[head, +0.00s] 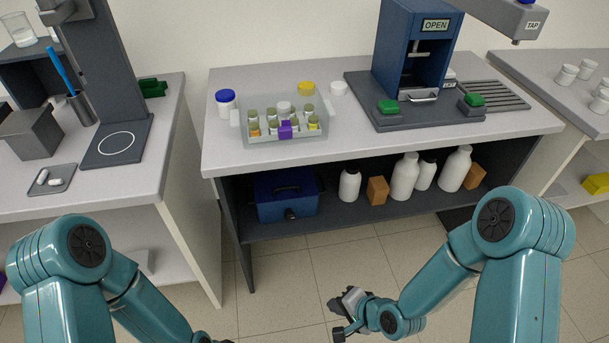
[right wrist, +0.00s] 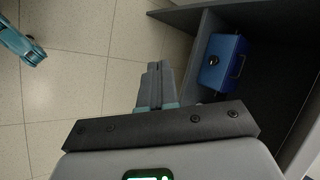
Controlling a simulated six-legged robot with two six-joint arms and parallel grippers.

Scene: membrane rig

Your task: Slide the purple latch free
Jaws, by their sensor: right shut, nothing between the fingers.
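The purple latch (head: 286,129) sits at the front side of a clear, see-through box (head: 267,141) on the middle bench. Several small vials with coloured contents stand inside the box. My right gripper (head: 338,316) is low over the floor in front of the bench, well below and apart from the box. In the right wrist view its fingers (right wrist: 155,85) are together and empty. My left arm comes in at the lower left of the head view; its gripper is mostly cut off at the bottom edge, so its fingers cannot be read.
The bench top (head: 225,165) has free room left and in front of the box. A blue press (head: 415,50) stands to the right. A blue case (head: 283,200), white bottles (head: 404,178) and orange blocks (head: 377,190) are on the shelf below.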

